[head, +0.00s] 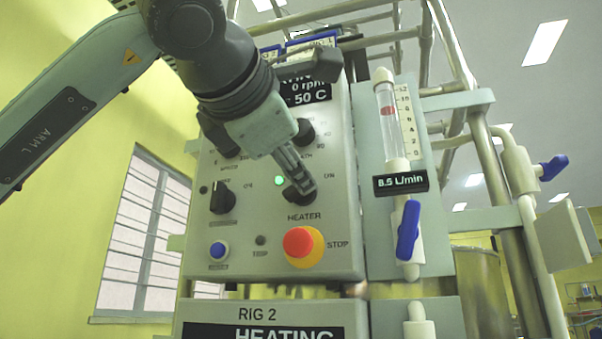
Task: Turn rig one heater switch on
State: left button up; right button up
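The heater switch (291,195) is a black rotary knob on the grey control panel, above the label HEATER and with ON marked to its right. My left gripper (304,185) comes down from the upper left, and its fingertips are at the knob. The fingers look close together over the knob's grip and hide most of it, so which way it points is unclear. A small green lamp (279,181) just left of the knob is lit. The plate below the panel (257,314) reads RIG 2. My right gripper is not in view.
A red stop button (299,241) on a yellow base sits just below the switch. Another black knob (223,196) is to the left, above a blue button (218,250). A flowmeter (391,120) with a blue valve handle (408,230) stands close on the right.

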pick_arm(q)
jog(key=v, duration=0.8)
jog(key=shift+s, duration=0.2)
